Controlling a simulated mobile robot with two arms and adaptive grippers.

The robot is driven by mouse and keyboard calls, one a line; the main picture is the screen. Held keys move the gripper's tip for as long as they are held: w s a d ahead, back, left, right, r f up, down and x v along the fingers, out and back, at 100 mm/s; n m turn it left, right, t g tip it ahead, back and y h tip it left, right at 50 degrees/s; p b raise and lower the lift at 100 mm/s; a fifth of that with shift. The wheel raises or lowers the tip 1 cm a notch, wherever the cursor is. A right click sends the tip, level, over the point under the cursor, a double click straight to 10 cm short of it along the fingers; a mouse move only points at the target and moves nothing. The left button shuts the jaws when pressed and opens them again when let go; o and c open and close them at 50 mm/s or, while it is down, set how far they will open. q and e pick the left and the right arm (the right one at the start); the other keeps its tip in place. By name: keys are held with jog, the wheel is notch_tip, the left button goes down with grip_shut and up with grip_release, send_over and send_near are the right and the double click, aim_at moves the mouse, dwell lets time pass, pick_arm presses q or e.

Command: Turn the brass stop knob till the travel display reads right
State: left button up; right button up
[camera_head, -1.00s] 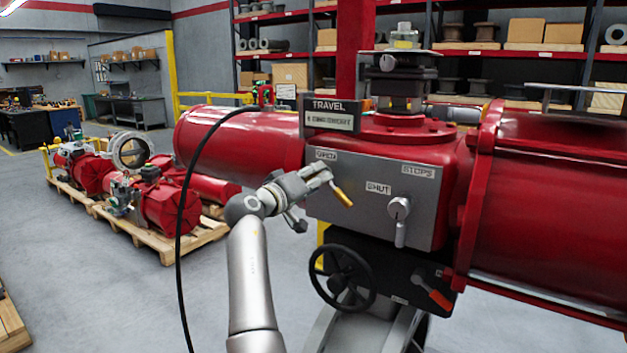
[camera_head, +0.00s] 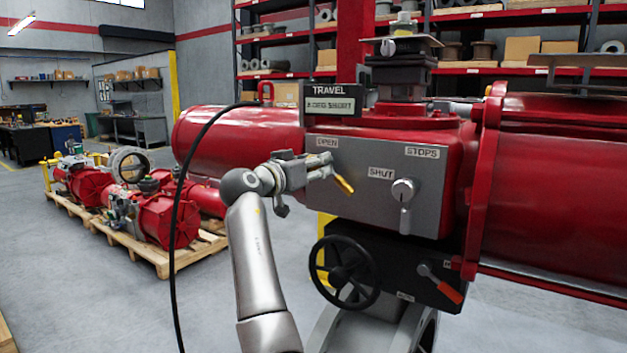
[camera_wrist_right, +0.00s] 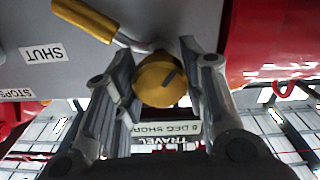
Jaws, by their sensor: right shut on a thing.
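The brass stop knob (camera_wrist_right: 160,80) is round with a dark mark on its face. It sits between the fingers of my right gripper (camera_wrist_right: 155,85) in the wrist view, and the fingers are shut on it. In the head view my right gripper (camera_head: 312,172) is at the grey panel (camera_head: 365,165) below the OPEN label and hides the knob. A yellow-handled lever (camera_head: 344,184) sticks out beside the fingers; it also shows in the wrist view (camera_wrist_right: 85,20). The TRAVEL display (camera_head: 331,104) seems to read 6 DEG SHORT; the digit is small. My left gripper is not in view.
A grey SHUT-side knob with a hanging lever (camera_head: 403,192) is to the right. Below are a black handwheel (camera_head: 345,272) and a red-handled lever (camera_head: 440,284). A black cable (camera_head: 176,230) hangs left of my arm. Red cylinders flank the panel.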

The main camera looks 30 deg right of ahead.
jog(key=m+b, duration=0.1)
jog(key=m, duration=0.1)
jog(key=shift+f+m+b, duration=0.2)
jog(key=shift+m+b, duration=0.15)
jog(key=shift+m, duration=0.05)
jog(key=m+b, duration=0.1)
jog(key=m, duration=0.1)
jog(key=shift+m, duration=0.4)
jog(key=m+b, duration=0.1)
jog(key=m, duration=0.3)
jog(key=shift+r+m+b, duration=0.15)
jog(key=shift+m+b, duration=0.2)
jog(key=shift+m, duration=0.05)
jog(key=o, duration=1)
jog(key=shift+w, duration=0.1)
jog(key=shift+o, duration=0.2)
